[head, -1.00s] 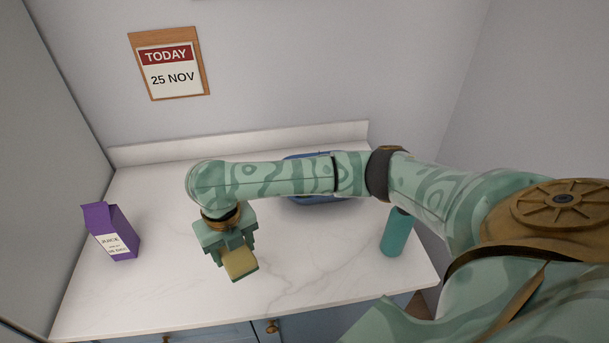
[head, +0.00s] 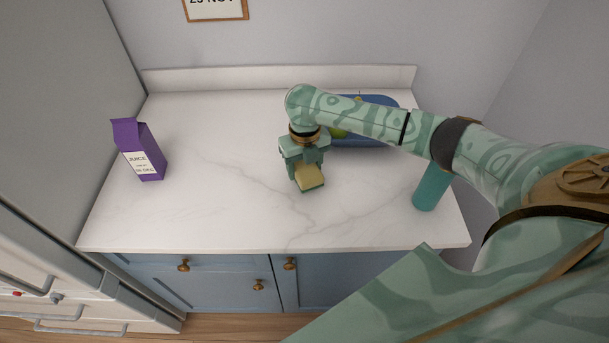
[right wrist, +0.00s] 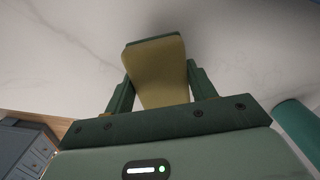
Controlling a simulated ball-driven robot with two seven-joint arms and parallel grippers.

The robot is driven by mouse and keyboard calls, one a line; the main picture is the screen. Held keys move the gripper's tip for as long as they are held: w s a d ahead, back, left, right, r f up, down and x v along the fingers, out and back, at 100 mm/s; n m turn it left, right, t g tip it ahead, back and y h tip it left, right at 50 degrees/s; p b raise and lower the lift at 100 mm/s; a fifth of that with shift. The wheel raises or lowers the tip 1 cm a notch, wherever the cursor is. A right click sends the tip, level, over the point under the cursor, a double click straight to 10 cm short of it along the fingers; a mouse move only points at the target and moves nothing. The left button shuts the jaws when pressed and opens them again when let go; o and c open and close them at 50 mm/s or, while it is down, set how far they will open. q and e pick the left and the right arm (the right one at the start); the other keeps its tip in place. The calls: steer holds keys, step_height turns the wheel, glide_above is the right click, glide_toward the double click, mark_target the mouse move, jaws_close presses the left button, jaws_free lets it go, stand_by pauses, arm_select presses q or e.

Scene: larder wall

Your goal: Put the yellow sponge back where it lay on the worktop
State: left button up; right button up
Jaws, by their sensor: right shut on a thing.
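The yellow sponge (head: 309,176) has a dark green layer along its edge. My right gripper (head: 305,172) is shut on it, and the sponge sticks out below the fingers, over the middle of the white marbled worktop (head: 220,205). In the right wrist view the sponge (right wrist: 156,72) sits between the two fingers (right wrist: 160,88), with the worktop (right wrist: 60,60) behind it. I cannot tell whether the sponge touches the worktop. My left gripper is not in view.
A purple juice carton (head: 139,150) stands at the left of the worktop. A blue container (head: 375,103) with green items is at the back, partly behind my right arm. A teal bottle (head: 430,190) stands at the right. The worktop's middle and front left are clear.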

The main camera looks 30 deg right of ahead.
mark_target(305, 174)
steer(key=shift+f+b, duration=0.35)
steer(key=shift+f, duration=1.25)
steer(key=shift+f, duration=0.1)
steer(key=o, duration=0.9)
step_height(305, 174, up, 11)
steer(key=p, duration=0.3)
steer(key=shift+p, duration=0.35)
steer(key=shift+r, duration=0.65)
